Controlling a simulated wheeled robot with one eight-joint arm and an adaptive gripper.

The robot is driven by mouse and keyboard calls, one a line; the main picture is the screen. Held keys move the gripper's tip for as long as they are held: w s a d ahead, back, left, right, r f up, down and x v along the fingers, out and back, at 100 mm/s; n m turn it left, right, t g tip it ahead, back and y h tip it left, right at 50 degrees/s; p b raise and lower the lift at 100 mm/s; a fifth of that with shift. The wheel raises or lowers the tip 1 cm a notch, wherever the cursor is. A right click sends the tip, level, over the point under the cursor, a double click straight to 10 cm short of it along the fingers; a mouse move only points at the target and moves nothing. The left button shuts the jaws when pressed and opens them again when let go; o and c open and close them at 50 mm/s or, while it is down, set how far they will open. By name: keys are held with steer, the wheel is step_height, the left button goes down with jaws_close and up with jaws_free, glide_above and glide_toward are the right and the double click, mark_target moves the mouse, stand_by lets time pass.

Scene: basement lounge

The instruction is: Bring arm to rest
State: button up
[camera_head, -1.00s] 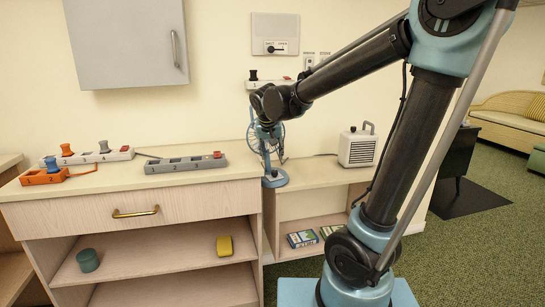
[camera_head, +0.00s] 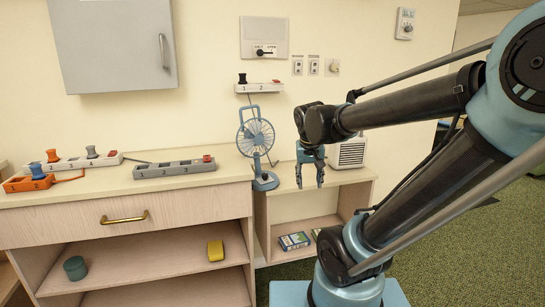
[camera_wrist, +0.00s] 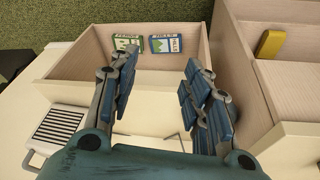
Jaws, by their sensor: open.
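My gripper (camera_head: 310,178) is open and empty, pointing down over the top of the low shelf unit (camera_head: 284,188). It stands between the blue fan (camera_head: 257,140) on its left and the white heater (camera_head: 347,153) on its right, which the arm partly hides. In the wrist view both fingers of my gripper (camera_wrist: 160,95) are spread apart with nothing between them. The low shelf unit (camera_wrist: 82,78) shows beyond them.
A drawer cabinet (camera_head: 60,218) stands at left, bearing a grey power strip (camera_head: 175,170), a white strip (camera_head: 75,163) and an orange block (camera_head: 28,184). A yellow object (camera_head: 215,250) and a teal cup (camera_head: 75,267) lie on its shelf. Boxes (camera_head: 294,241) lie in the low unit.

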steer(key=s+d+f, duration=0.3)
steer(key=s+f, duration=0.1)
steer(key=s, duration=0.3)
steer(key=s+d+f+g+y, duration=0.1)
steer(key=s+d+f, duration=0.2)
steer(key=s+f, duration=0.2)
steer(key=shift+s+d, duration=0.2)
steer(key=shift+s, duration=0.65)
